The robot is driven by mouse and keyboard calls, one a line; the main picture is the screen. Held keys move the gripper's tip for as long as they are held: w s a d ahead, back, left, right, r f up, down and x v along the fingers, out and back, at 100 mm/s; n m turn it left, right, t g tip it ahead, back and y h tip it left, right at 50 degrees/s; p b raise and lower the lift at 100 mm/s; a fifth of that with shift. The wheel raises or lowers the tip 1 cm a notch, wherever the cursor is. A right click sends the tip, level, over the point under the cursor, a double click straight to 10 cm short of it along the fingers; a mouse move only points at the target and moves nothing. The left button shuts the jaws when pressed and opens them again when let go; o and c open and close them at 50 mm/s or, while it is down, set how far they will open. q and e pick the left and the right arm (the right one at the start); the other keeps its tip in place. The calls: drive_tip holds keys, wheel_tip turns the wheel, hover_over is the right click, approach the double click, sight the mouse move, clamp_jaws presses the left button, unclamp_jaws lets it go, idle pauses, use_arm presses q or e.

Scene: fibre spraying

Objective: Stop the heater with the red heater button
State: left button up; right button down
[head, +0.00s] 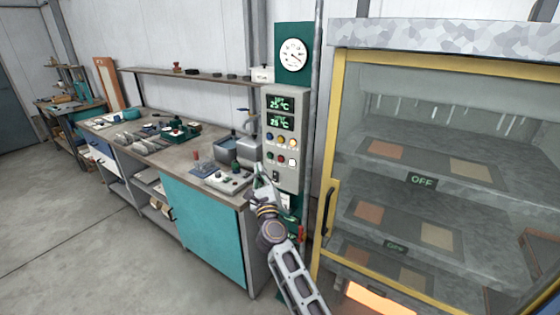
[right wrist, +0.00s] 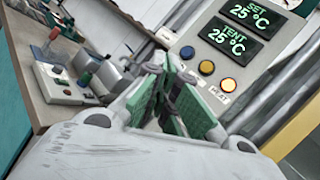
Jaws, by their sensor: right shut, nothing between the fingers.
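The grey control panel (head: 300,110) is mounted on a green post left of the glass-fronted cabinet. Its displays read 25 °C, also in the right wrist view (right wrist: 237,28). The upper row has blue, amber and lit yellow (right wrist: 228,85) buttons, the last labelled HEAT. A small red button (head: 281,159) sits in the lower row; its label is unreadable. In the right wrist view my fingers hide that lower row. My right gripper (head: 261,176) is shut and empty, just left of the panel's lower part; contact cannot be told. My left gripper is not in view.
A workbench (head: 180,155) with tools and boxes runs along the wall at left. The yellow-framed cabinet (head: 340,120) at right holds shelves with OFF signs and an orange glow (head: 380,298) low down. The floor (head: 80,230) at left is clear.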

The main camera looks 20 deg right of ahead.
drive_tip(key=shift+w+d, duration=0.8)
drive_tip(key=shift+d, duration=0.2)
drive_tip(key=shift+w+d, duration=0.75)
drive_tip(key=shift+d, duration=0.25)
drive_tip(key=shift+w+d, duration=0.8)
drive_tip(key=shift+d, duration=0.2)
drive_tip(key=shift+w+d, duration=0.5)
drive_tip(key=shift+d, duration=0.15)
idle(0.9)
idle(0.5)
drive_tip(key=shift+s+a, duration=0.55)
drive_tip(key=shift+a, duration=0.1)
drive_tip(key=shift+a, duration=0.1)
drive_tip(key=shift+s+a+p, duration=0.15)
drive_tip(key=shift+s+a, duration=0.65)
drive_tip(key=shift+a, duration=0.15)
drive_tip(key=shift+s+a+p, duration=0.15)
drive_tip(key=shift+s+a, duration=0.6)
drive_tip(key=shift+a, duration=0.2)
